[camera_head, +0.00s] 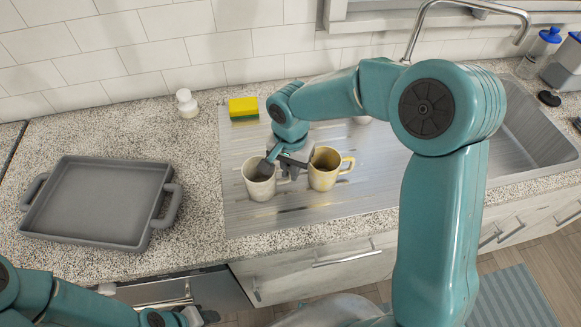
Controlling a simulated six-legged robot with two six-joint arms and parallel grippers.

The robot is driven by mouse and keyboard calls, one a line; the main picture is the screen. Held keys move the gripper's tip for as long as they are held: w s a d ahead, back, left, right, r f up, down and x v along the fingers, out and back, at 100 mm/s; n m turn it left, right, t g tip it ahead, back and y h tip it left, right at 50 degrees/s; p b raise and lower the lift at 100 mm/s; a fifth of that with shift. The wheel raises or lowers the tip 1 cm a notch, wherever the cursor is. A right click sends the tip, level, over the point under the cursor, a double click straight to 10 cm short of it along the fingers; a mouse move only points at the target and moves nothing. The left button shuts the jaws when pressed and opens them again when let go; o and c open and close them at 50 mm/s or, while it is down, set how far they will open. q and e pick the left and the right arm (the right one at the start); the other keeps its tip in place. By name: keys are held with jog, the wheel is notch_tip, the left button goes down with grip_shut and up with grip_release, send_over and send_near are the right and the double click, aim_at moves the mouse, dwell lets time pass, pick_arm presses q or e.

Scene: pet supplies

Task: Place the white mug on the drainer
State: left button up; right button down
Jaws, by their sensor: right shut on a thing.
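The white mug (258,181) stands upright on the left part of the metal drainer (285,209). My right gripper (277,163) reaches down over the mug and is shut on its right rim side; the fingertips are partly hidden at the mug. A yellow mug (324,172) stands on the drainer just right of the white mug, its handle to the right. My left gripper (196,316) is low at the bottom edge, in front of the counter, and its fingers are too small and cut off to read.
A grey tray with two handles (101,203) lies on the counter at left. A yellow-green sponge (243,109) and a small white bottle (187,103) stand at the back. The sink (528,122) is at right, partly behind my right arm. Drainer space in front of the mugs is clear.

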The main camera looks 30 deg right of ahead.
jog(key=shift+f, duration=0.2)
jog(key=c, duration=1.1)
grip_release()
jog(key=shift+c, duration=0.2)
notch_tip(320, 180, up, 12)
jog(key=shift+r+b, duration=0.25)
jog(key=shift+b, duration=0.05)
jog(key=shift+s, duration=0.1)
